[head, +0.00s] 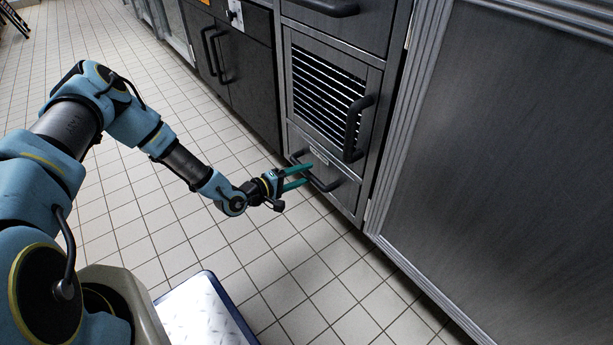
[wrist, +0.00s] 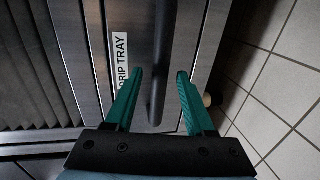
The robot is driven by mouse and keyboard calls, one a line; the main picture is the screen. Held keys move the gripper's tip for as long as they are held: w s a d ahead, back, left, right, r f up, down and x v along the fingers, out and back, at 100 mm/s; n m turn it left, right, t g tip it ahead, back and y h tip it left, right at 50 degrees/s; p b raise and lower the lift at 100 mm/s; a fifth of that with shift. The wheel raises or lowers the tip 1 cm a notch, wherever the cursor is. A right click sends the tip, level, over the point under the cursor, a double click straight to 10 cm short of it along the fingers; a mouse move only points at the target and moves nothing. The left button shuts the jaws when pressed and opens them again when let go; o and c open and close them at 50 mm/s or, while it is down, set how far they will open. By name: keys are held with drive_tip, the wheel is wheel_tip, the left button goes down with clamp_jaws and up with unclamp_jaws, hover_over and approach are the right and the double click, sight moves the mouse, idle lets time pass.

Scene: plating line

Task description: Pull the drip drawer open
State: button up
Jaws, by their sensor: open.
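The drip drawer (head: 346,193) is the low metal front under the grille, and it looks shut, flush with the cabinet. It has a dark bar handle (head: 326,186) and a small white label, which reads "DRIP TRAY" (wrist: 122,62) in the wrist view. My gripper (head: 307,175) is at the handle with its teal fingers open. In the wrist view the handle (wrist: 161,60) runs between the two open fingers (wrist: 160,72), with a gap visible on each side. I cannot tell how deep the bar sits between them.
A louvred grille door (head: 325,92) with its own upright handle (head: 355,130) is just above the drawer. A large grey panel (head: 510,170) stands to the right. Dark cabinets (head: 245,80) stand to the left. The tiled floor (head: 150,225) before the drawer is clear.

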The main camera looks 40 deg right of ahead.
drive_tip(key=shift+x, duration=0.8)
drive_tip(key=shift+c, duration=0.2)
clamp_jaws()
idle(0.7)
